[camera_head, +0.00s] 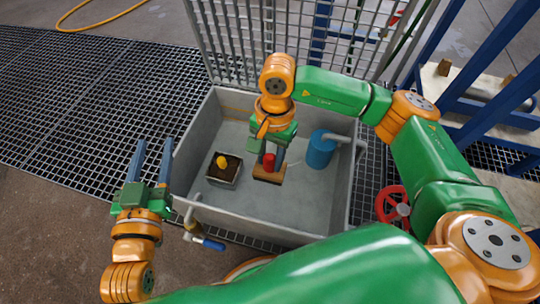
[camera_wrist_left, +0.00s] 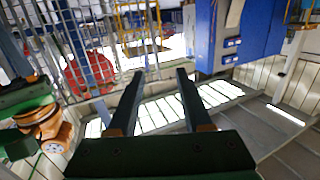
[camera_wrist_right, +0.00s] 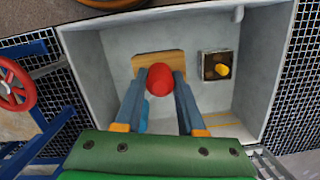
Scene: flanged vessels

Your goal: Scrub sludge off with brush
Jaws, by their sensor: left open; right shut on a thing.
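The brush, a wooden block (camera_head: 268,174) with a red knob handle (camera_head: 269,161), is inside the grey basin (camera_head: 300,212). My right gripper (camera_head: 270,153) points down into the basin, shut on the red handle, which also shows between its fingers in the right wrist view (camera_wrist_right: 160,80). I cannot tell whether the block touches the basin floor. A small square tray (camera_head: 224,181) with dark brown contents and a yellow knob stands left of the brush. A brownish stain, possibly sludge, (camera_head: 238,115) lies at the basin's far left. My left gripper (camera_head: 152,142) is open and empty, outside the basin at left.
A blue cylinder (camera_head: 320,150) with a grey pipe stands at the basin's right side. A blue-handled valve (camera_head: 208,243) sticks out at front left, and a red handwheel (camera_head: 393,204) is at right. A mesh fence (camera_head: 240,40) rises behind. Floor grating (camera_head: 80,100) at left is clear.

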